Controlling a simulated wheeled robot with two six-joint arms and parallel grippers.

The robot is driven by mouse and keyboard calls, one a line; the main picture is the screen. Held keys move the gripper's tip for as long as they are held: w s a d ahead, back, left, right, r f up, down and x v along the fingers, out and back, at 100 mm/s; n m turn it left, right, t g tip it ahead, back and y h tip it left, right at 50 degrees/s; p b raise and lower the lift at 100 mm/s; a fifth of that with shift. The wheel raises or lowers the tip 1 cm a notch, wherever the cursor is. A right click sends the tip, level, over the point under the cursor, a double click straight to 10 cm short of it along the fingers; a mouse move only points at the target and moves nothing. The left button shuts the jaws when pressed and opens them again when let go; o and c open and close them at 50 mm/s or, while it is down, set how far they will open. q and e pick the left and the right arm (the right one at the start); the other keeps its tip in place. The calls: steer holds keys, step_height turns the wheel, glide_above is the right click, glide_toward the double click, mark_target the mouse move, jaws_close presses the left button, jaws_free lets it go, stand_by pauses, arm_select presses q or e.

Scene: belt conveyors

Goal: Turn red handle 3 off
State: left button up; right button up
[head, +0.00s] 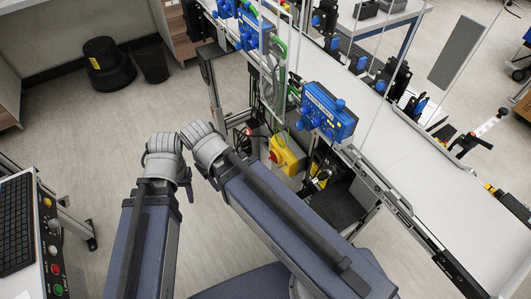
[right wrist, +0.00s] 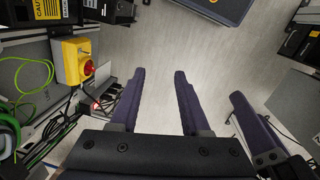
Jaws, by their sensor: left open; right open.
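A red rotary handle (right wrist: 88,68) sits on the front of a yellow box (right wrist: 72,61), left of my right gripper in the right wrist view. The yellow box also shows in the head view (head: 289,153), beneath the conveyor's side, with its red handle (head: 274,156) facing my arms. No number can be read on it. My right gripper (right wrist: 158,78) is open and empty, its dark fingers pointing over bare floor, apart from the handle. My left gripper (head: 184,178) hangs beside the right wrist in the head view, mostly hidden; one finger (right wrist: 245,120) shows in the right wrist view.
A blue labelled unit (head: 328,111) is mounted above the yellow box beside the white conveyor belt (head: 425,180). Green and black cables hang near the box. A control desk with a keyboard (head: 17,222) stands at left. The floor (head: 90,165) left of my arms is clear.

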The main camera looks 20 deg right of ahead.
steer(key=w+d+f+m+t+h+b, duration=0.1)
steer(key=w+d+f+m+b, duration=0.1)
steer(key=f+b, duration=0.2)
steer(key=w+d+f+m+h+b, duration=0.1)
steer(key=w+d+f+m+b, duration=0.15)
steer(key=f+b, duration=0.2)
steer(key=m+t+h+b, duration=0.5)
steer(key=m+h+b, duration=0.5)
steer(key=m+b, duration=1.95)
glide_toward(270, 159)
steer(key=d+f+n+b, duration=0.1)
steer(key=n+b, duration=0.7)
steer(key=b, duration=0.1)
steer(key=shift+w+d, duration=0.15)
steer(key=shift+w, duration=0.25)
steer(key=shift+d, duration=0.1)
steer(key=b+x, duration=0.1)
steer(key=x, duration=0.6)
steer(key=shift+w+d+b, duration=0.2)
steer(key=shift+d+b, duration=0.1)
steer(key=shift+b, duration=0.1)
steer(key=shift+c, duration=0.3)
